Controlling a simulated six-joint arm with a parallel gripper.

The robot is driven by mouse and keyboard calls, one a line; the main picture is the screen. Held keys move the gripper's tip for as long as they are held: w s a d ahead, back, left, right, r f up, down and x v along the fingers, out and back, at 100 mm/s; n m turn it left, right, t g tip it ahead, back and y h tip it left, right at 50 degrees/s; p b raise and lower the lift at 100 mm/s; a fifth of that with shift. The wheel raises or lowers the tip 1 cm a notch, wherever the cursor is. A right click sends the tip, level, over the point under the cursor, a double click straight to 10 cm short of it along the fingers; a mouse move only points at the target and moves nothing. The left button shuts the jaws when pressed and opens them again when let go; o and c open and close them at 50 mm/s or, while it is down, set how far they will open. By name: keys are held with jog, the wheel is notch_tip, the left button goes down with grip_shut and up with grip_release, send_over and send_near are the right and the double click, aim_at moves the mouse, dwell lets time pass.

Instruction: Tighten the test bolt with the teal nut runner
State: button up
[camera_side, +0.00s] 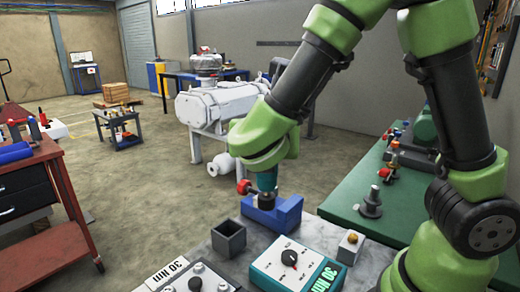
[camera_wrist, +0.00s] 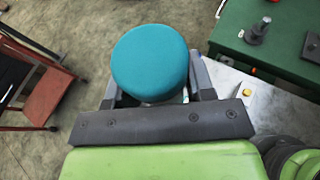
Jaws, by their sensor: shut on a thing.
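The teal nut runner (camera_side: 267,181) is upright, mostly hidden by my arm's green end in the side view. Its dark lower end (camera_side: 266,200) is at the top of the blue fixture (camera_side: 285,216). The test bolt is not distinguishable; I cannot tell whether the runner sits on it. In the wrist view the runner's round teal top (camera_wrist: 150,62) stands between the grey fingers of my gripper (camera_wrist: 152,88), which is shut on it. A teal-and-white box with a dial (camera_side: 290,262), marked 30 Nm, stands in front of the fixture.
An open grey square holder (camera_side: 228,239) stands left of the fixture. A box with a yellow button (camera_side: 350,246) is at right. A green bench (camera_side: 338,205) borders the right.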

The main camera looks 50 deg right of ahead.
jog(key=s+d+f+m+g, duration=0.1)
jog(key=s+f+m+g, duration=0.1)
jog(key=s+m+g, duration=0.5)
jog(key=s+d+f+m+g, duration=0.1)
jog(key=s+f+m+g, duration=0.2)
jog(key=s+m+g, duration=0.4)
jog(key=s+a+m+g+y, duration=0.4)
jog(key=a+m+g+y, duration=0.35)
jog(key=m+y, duration=0.3)
jog(key=w+a+r+m+t+y, duration=0.55)
jog(key=a+m+t+y, duration=0.4)
jog(key=m+y, duration=0.45)
jog(key=shift+g, duration=0.4)
jog(key=f, duration=0.5)
jog(key=shift+w+a, duration=0.2)
jog(key=shift+w, duration=0.15)
jog(key=shift+d+n, duration=0.1)
jog(key=shift+n, duration=0.15)
